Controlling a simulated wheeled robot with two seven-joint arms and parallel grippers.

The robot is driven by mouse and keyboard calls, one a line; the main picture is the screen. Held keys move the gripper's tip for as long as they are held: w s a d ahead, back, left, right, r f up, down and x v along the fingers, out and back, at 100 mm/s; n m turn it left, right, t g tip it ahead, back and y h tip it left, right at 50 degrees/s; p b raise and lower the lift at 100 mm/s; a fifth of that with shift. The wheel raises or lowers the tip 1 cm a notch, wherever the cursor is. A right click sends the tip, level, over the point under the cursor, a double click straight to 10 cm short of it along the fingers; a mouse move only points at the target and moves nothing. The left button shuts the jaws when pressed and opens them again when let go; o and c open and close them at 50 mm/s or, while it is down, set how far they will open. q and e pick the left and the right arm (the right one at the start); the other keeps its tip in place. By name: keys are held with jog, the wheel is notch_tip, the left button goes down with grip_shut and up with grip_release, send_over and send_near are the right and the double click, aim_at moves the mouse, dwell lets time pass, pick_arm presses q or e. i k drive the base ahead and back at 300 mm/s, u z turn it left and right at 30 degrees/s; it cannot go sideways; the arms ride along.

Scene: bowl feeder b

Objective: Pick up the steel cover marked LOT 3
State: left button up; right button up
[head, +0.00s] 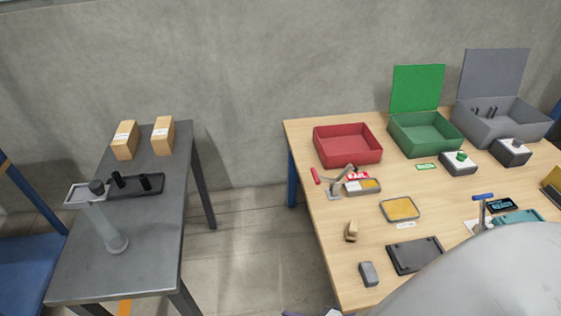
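No marking reading LOT 3 is legible in the head view, so I cannot tell which thing is the steel cover. A dark grey flat plate (414,256) lies near the front of the wooden table (335,250). A small grey block (368,273) lies to its left. A shallow metal-rimmed tray with a yellow inside (400,209) lies behind the plate, with a white label (405,225) in front of it. Neither gripper is in view. A large pale rounded shape, perhaps part of me, hides the table's front right.
A red bin (347,146), a green lidded bin (425,135) and a grey lidded bin (500,124) stand at the back. A red-handled clamp (335,180) stands at the left. A separate grey table (150,225) holds two cardboard boxes (125,139). Floor separates the tables.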

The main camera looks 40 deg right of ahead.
aim_at(363, 187)
jog(key=u, duration=2)
jog(key=k, duration=1.15)
jog(key=z, duration=1.8)
